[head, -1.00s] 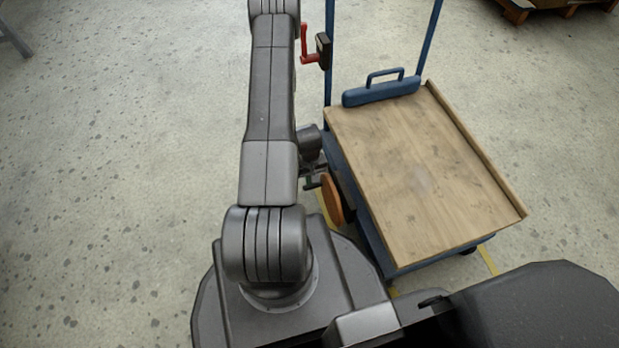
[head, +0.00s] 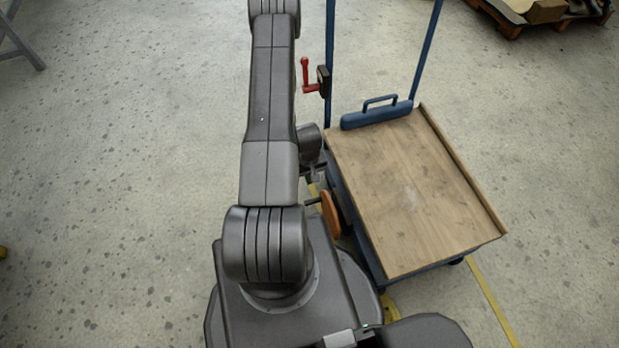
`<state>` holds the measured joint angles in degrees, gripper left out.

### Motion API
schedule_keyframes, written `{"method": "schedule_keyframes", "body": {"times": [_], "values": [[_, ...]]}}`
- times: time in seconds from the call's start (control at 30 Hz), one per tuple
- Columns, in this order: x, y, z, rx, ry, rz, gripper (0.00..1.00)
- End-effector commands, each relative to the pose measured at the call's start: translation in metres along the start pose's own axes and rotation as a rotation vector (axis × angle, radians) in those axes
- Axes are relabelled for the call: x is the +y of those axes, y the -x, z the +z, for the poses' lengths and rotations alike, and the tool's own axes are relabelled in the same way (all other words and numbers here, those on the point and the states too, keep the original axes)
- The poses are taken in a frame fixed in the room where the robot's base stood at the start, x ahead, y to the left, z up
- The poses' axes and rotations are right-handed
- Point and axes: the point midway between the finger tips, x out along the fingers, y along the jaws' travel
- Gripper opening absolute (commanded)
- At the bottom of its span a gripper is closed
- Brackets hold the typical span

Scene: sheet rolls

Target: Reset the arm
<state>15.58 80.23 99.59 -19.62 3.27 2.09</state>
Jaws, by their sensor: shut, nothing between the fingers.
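My dark grey arm rises from its base and runs up to the top edge of the head view, where it is cut off. Its wrist end shows small and partly hidden just right of the upper link. My gripper (head: 317,173) is there, beside the left edge of the cart. It is shut, and nothing shows in it. The fingers are small and dark.
A blue cart with a bare wooden deck (head: 410,195) stands close on the right. Its blue posts and a red crank handle (head: 306,78) rise near the arm. An orange disc (head: 331,214) sits beside the cart. A loaded pallet (head: 548,12) lies back right.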

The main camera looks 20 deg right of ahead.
Motion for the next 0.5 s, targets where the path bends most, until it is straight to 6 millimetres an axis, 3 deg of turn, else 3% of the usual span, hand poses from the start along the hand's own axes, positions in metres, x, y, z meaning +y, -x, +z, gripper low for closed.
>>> {"method": "schedule_keyframes", "body": {"times": [0.03,0.13,0.5], "values": [[0.0,0.0117,0.0003,0.0,0.0,0.0,0.0],[0.0,0.0185,0.0005,0.0,0.0,0.0,0.0],[0.0,0.0205,0.0006,0.0,0.0,0.0,0.0]]}}
